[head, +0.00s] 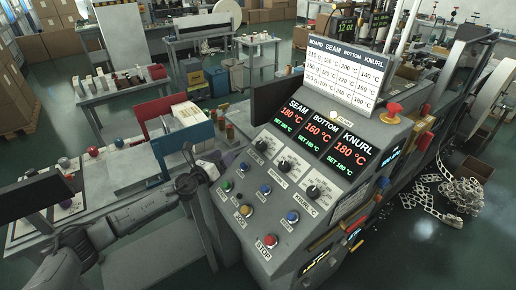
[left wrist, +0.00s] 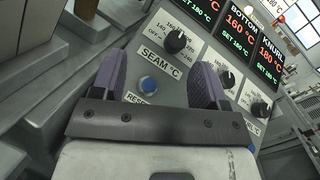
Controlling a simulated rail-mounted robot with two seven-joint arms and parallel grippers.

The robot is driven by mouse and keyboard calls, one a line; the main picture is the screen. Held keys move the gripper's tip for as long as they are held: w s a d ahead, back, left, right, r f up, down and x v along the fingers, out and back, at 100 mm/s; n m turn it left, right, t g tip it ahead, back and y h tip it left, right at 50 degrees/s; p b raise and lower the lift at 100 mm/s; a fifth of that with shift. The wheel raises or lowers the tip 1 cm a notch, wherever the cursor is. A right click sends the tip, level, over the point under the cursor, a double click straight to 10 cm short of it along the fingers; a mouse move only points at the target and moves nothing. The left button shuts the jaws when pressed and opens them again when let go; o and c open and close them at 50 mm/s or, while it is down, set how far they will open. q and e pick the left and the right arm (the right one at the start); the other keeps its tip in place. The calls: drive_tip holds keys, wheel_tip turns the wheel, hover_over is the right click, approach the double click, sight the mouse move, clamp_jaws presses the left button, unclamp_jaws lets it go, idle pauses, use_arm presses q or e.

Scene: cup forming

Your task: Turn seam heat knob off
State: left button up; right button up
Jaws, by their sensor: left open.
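The seam heat knob (head: 262,145) is the upper left of three black knobs on the sloped grey panel. In the left wrist view the seam knob (left wrist: 177,41) sits above its "SEAM °C" label, beyond the fingertips, with an OFF mark at its left. I cannot tell which mark its pointer meets. The seam display (head: 292,116) reads 180 °C, set 180. My left gripper (head: 222,160) is at the panel's left edge; in its wrist view the purple fingers (left wrist: 158,72) are apart and empty, with a blue button visible between them. My right gripper is not in view.
The bottom knob (head: 286,166) and knurl knob (head: 314,191) lie down and right of the seam knob. Coloured buttons, including the red STOP button (head: 270,240), sit lower on the panel. A red emergency button (head: 393,110) stands at upper right. A dark monitor (head: 275,98) stands behind the panel.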

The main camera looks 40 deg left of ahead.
sight(258, 146)
use_arm(q)
drive_tip(key=w+d+m+h, duration=0.1)
drive_tip(key=w, duration=0.3)
drive_tip(key=w+d+f+m+h, duration=0.1)
drive_tip(key=w+m, duration=0.1)
drive_tip(key=w, duration=0.2)
drive_tip(key=w+d+m+g+h+b, duration=0.1)
drive_tip(key=w+d+m, duration=0.1)
drive_tip(key=w, duration=0.2)
drive_tip(key=shift+w+f, duration=0.1)
drive_tip(key=shift+f, duration=0.1)
drive_tip(key=shift+w, duration=0.8)
drive_tip(key=shift+c, duration=0.2)
